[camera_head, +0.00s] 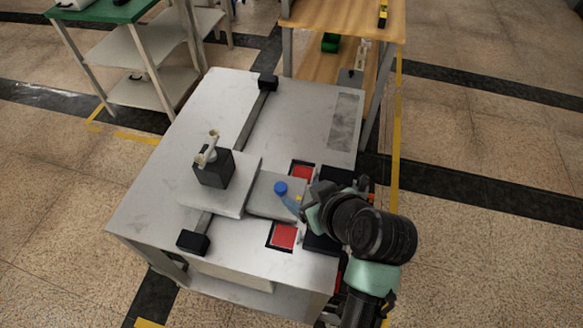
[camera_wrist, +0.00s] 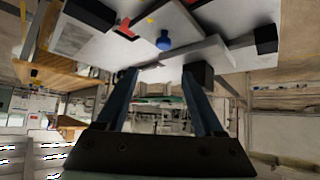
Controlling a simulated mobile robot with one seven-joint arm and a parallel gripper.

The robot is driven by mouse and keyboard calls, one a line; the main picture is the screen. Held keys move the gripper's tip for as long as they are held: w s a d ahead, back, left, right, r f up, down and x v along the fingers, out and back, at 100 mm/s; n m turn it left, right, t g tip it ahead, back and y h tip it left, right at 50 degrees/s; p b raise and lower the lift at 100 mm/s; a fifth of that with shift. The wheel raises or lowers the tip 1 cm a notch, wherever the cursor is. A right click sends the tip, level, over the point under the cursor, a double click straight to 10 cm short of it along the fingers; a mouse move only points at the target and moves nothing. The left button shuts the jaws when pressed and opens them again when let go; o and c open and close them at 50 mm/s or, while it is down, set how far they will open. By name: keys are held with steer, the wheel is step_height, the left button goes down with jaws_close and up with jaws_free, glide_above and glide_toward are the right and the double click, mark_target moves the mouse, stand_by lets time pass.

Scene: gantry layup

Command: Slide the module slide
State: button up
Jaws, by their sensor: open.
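A flat pale carriage plate (camera_head: 237,205) sits across a dark rail (camera_head: 250,125) on a grey table; it looks like the module slide. It bears a dark block (camera_head: 214,170) with a pale handle-like fitting on top. A grey plate (camera_head: 268,208) with a blue knob (camera_head: 280,188) lies at its right side; I cannot tell whether the two are joined. The blue knob also shows in the wrist view (camera_wrist: 164,42), beyond the fingertips. My gripper (camera_wrist: 160,72) is open with nothing between its fingers. In the head view my wrist partly hides it, close to the knob's right.
Black end blocks stand at the rail's far end (camera_head: 268,82) and near end (camera_head: 193,242). Two red pads, far (camera_head: 302,173) and near (camera_head: 284,236), flank the grey plate. A wooden shelf (camera_head: 345,20) stands behind. The table's far left is bare.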

mark_target(281, 187)
steer(key=x, duration=1.2)
steer(key=shift+s+a+f, duration=0.2)
steer(key=shift+s+f, duration=0.05)
steer(key=shift+f, duration=0.15)
jaws_close()
stand_by(1.1)
